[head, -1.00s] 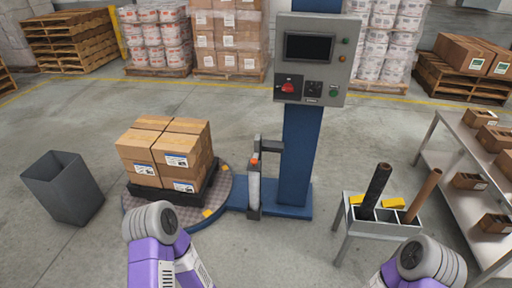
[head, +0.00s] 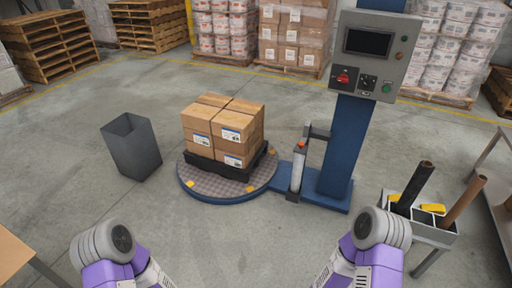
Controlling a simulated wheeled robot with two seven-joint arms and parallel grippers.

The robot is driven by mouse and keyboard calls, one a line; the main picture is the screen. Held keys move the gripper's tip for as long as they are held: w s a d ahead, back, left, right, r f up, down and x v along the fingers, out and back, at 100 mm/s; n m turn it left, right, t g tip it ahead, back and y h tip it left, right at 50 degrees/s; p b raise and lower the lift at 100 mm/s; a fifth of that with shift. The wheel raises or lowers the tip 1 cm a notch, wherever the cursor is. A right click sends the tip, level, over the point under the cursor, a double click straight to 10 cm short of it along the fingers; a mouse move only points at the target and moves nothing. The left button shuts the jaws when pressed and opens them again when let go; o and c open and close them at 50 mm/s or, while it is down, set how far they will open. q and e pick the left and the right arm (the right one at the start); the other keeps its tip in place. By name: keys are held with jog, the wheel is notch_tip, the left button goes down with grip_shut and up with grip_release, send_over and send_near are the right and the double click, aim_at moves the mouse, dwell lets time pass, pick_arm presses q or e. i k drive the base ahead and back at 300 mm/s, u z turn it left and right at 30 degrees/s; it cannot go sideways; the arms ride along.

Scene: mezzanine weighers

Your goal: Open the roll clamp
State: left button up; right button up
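A stretch-wrapping machine with a blue column (head: 345,150) stands right of centre in the head view. On its left side a dark carriage arm (head: 318,132) holds an upright pale film roll (head: 298,168). A small orange-red piece (head: 302,144) sits at the top of the roll; it may be the roll clamp, but it is too small to tell whether it is open or shut. My two arms rise from the bottom edge, well short of the machine. Neither gripper shows; only purple and grey arm links are visible.
Boxes (head: 222,130) stand on a black pallet on the round turntable (head: 225,192) left of the column. A grey bin (head: 131,146) stands left of it. A small stand (head: 430,229) with two tubes is at right. A table corner (head: 12,255) shows bottom left. Floor before the turntable is clear.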

aim_at(300, 148)
jog(key=u, duration=0.65)
jog(key=i, duration=1.15)
jog(key=z, duration=0.25)
jog(key=i, duration=1.25)
jog(key=z, duration=1.7)
jog(key=i, duration=1)
jog(key=z, duration=0.2)
